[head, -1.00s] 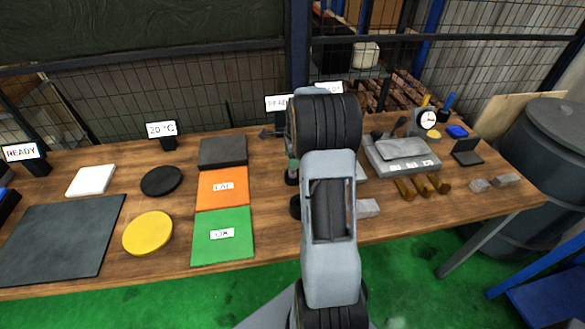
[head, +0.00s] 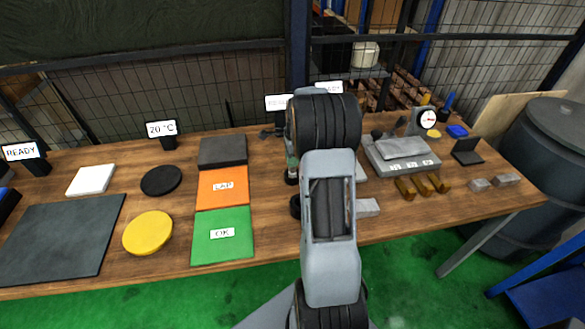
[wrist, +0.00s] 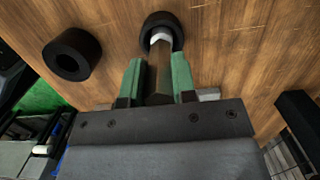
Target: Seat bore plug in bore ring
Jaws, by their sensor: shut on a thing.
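In the wrist view my gripper (wrist: 156,75), with green finger pads, is shut on the bore plug (wrist: 159,82), which has a brownish grip and a pale metallic end. The pale end lies at the opening of a black ring (wrist: 163,17) at the top of the picture. I cannot tell how deep it goes into that ring. A second black ring (wrist: 72,54) lies on the wood to the left, with an empty hole. In the head view my arm hides the plug and most of the gripper. A dark ring (head: 295,206) shows partly beside my arm.
The wooden bench holds an orange mat (head: 222,186), a green mat (head: 222,238) and a yellow disc (head: 148,233) on the left. A grey gauge block stand (head: 400,157), brass blocks (head: 422,186) and a dial gauge (head: 428,119) stand on the right.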

